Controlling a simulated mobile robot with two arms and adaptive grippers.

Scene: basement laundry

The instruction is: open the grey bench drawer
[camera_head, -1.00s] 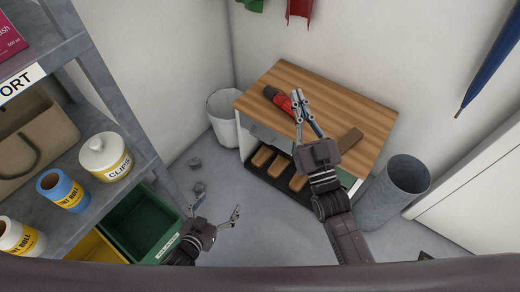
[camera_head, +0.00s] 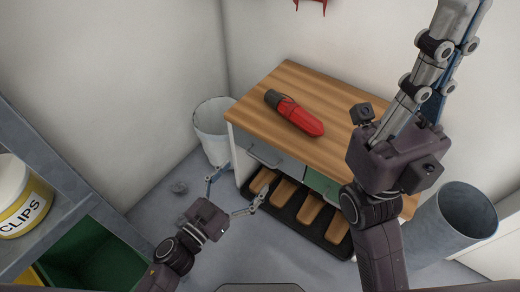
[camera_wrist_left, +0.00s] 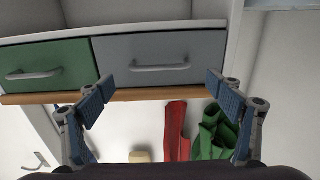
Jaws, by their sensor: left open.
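The grey bench drawer (camera_head: 270,155) is at the left of the bench front, with a bar handle (camera_head: 262,158). It looks shut. In the left wrist view the grey drawer (camera_wrist_left: 205,47) is ahead, its handle (camera_wrist_left: 160,67) lying between the fingers in the picture. My left gripper (camera_head: 238,194) is open and empty, in front of the bench's left end; no contact with the handle shows. The fingers also show in the left wrist view (camera_wrist_left: 160,93). My right gripper (camera_head: 452,50) is raised at the right, its fingers pointing up; their opening is unclear.
A green drawer (camera_head: 322,184) sits right of the grey one. The wooden bench top (camera_head: 345,105) carries a red and dark object (camera_head: 298,115). Brown blocks (camera_head: 310,208) lie below the drawers. A white bin (camera_head: 212,130) stands left, a grey bin (camera_head: 467,215) right. Shelving (camera_head: 45,180) is at left.

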